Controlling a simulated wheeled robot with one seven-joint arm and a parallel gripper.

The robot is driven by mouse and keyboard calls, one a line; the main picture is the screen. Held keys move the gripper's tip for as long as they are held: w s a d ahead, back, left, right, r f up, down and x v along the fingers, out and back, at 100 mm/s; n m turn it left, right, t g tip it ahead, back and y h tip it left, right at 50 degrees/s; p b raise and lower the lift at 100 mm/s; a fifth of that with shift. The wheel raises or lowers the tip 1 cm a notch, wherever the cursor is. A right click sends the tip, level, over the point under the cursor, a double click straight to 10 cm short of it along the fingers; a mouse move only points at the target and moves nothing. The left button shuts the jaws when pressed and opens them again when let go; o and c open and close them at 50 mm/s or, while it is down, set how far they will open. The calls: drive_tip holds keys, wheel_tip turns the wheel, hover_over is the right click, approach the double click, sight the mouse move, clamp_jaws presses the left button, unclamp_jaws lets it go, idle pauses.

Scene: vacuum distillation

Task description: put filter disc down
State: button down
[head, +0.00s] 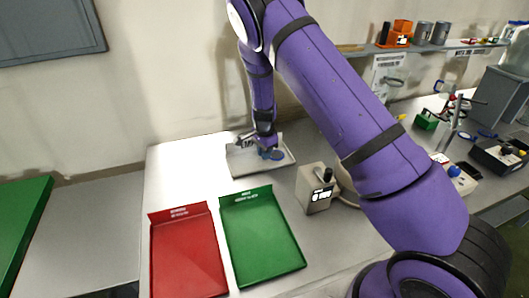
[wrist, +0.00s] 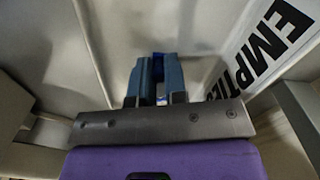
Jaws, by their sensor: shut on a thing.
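My gripper (head: 266,151) is low over the pale tray (head: 245,169) at the back of the bench. In the wrist view, its two blue fingers (wrist: 155,80) are close together. They are shut on the filter disc, a small part of which shows as bright blue between them (wrist: 161,92). In the head view, a small blue shape by the fingertips looks like the disc (head: 277,155). I cannot tell whether the disc touches the tray floor. A wall in the wrist view bears the large dark letters "EMPTIE" (wrist: 265,45).
A red tray (head: 186,255) and a green tray (head: 262,240) lie in front, both empty. A beige box with a dark knob (head: 316,190) stands right of the pale tray. More equipment stands along the right of the bench, partly behind my arm.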

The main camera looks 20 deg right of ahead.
drive_tip(key=c, duration=1.1)
unclamp_jaws()
drive_tip(key=shift+c, duration=0.2)
wheel_tip(320, 180, up, 13)
drive_tip(key=s+d+r+n+t+y, duration=0.1)
drive_tip(key=s+d+r+n, duration=0.15)
drive_tip(key=s+r, duration=0.7)
drive_tip(key=s+d+r+n+t+y, duration=0.1)
drive_tip(key=s+r+n, duration=0.45)
drive_tip(key=r, duration=0.75)
drive_tip(key=s+d+r+n+t+h, duration=0.1)
drive_tip(key=s+r+n, duration=0.2)
drive_tip(key=s, duration=1)
drive_tip(key=s+d+r+n+t+h, duration=0.1)
drive_tip(key=s+r+n+t, duration=0.1)
drive_tip(key=s, duration=1.1)
drive_tip(key=shift+r+n, duration=0.7)
drive_tip(key=shift+r, duration=0.15)
